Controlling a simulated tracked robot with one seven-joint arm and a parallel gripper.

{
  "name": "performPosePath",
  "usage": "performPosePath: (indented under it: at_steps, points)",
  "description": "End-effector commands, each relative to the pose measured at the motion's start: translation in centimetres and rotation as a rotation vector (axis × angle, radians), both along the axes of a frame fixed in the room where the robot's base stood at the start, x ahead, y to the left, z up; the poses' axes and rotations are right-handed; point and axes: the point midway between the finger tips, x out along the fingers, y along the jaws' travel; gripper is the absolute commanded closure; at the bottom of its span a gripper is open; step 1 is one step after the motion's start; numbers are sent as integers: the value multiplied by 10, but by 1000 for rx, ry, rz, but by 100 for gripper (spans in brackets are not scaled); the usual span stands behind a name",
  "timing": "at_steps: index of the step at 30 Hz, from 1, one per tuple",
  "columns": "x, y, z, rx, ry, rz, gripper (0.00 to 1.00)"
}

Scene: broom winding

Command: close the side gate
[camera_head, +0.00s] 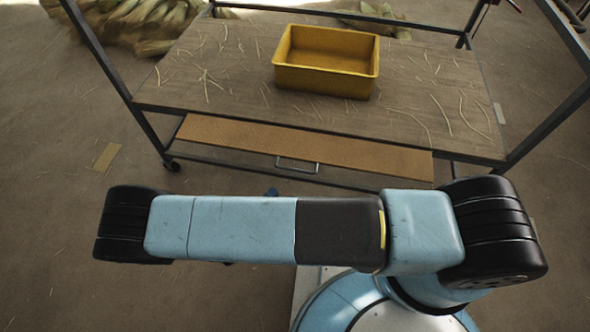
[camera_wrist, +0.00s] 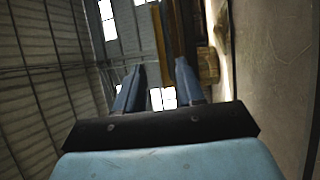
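The side gate seems to be the orange-brown panel (camera_head: 310,146) with a metal bar handle (camera_head: 297,165) along its near edge. It shows just below the front edge of the wheeled cart (camera_head: 420,110). I cannot tell its exact tilt. My gripper (camera_wrist: 157,82) shows in the wrist view with its two blue fingers apart and nothing between them. In the head view my arm hides most of the gripper; only a small blue tip shows just below the panel, left of the handle. I see no contact with the panel or handle.
A yellow bin (camera_head: 327,62) stands on the cart top among loose straw. Dark metal posts (camera_head: 115,75) rise at the cart's corners. Straw bundles (camera_head: 135,22) lie on the floor at the back left. The floor left of the cart is mostly clear.

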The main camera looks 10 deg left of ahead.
Motion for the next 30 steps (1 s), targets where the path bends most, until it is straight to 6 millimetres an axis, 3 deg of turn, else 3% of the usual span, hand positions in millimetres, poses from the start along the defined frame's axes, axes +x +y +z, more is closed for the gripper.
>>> performPosePath:
  at_steps: [5, 11, 30]
  points:
    - [-8, -2, -18, -17, -39, 77, 62]
    - [-1, -7, -19, -19, -49, 91, 62]
    - [89, -55, 3, -20, -47, 89, 62]
